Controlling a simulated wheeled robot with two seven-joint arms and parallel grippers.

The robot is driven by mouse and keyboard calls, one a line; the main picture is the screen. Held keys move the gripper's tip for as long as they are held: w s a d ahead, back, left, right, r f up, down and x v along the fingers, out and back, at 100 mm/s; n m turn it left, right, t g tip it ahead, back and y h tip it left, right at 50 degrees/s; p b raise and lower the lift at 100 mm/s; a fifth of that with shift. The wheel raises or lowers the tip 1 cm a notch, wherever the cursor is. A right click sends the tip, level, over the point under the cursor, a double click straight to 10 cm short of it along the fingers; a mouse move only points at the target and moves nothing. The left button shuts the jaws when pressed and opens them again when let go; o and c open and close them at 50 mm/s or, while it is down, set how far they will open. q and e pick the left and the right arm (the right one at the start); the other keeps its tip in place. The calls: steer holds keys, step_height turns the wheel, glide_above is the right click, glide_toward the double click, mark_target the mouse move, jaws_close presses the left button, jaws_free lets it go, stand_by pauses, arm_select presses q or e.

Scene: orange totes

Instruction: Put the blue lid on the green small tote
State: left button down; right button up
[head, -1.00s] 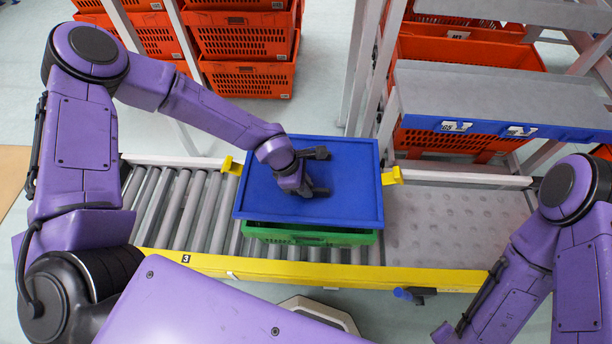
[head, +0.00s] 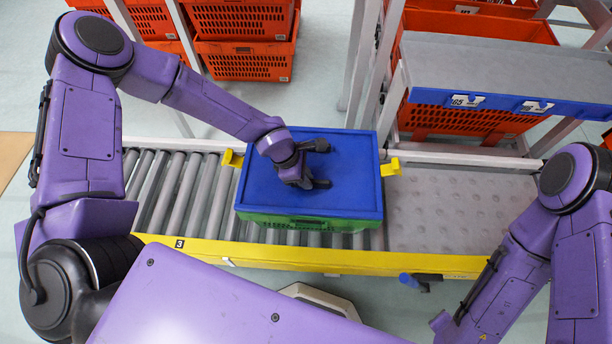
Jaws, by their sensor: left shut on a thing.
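The blue lid (head: 350,178) lies flat over the top of the green small tote (head: 290,221), its edges roughly lined up with the tote's walls. Only the tote's front wall shows below the lid; its inside is hidden. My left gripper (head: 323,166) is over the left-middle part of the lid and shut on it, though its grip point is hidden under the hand. My right arm (head: 545,230) is at the right edge, and its gripper is out of view.
The tote stands on a roller conveyor (head: 180,190) with a yellow front rail (head: 300,258). Yellow stops (head: 390,167) flank the tote. A bumpy grey plate (head: 450,208) to the right is clear. Orange totes (head: 247,65) are stacked behind, and a grey-blue shelf (head: 480,70) is at back right.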

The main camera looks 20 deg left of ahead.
arm_select(q)
steer(key=shift+s+f, duration=0.25)
steer(key=shift+f, duration=0.3)
stand_by(0.4)
steer(key=c, duration=1.1)
jaws_free()
steer(key=shift+o, duration=0.5)
steer(key=shift+f, duration=0.1)
steer(key=shift+w, duration=0.15)
steer(key=p+v, duration=0.2)
steer(key=v, duration=0.8)
steer(key=shift+a+r, duration=0.15)
steer(key=shift+r, duration=0.2)
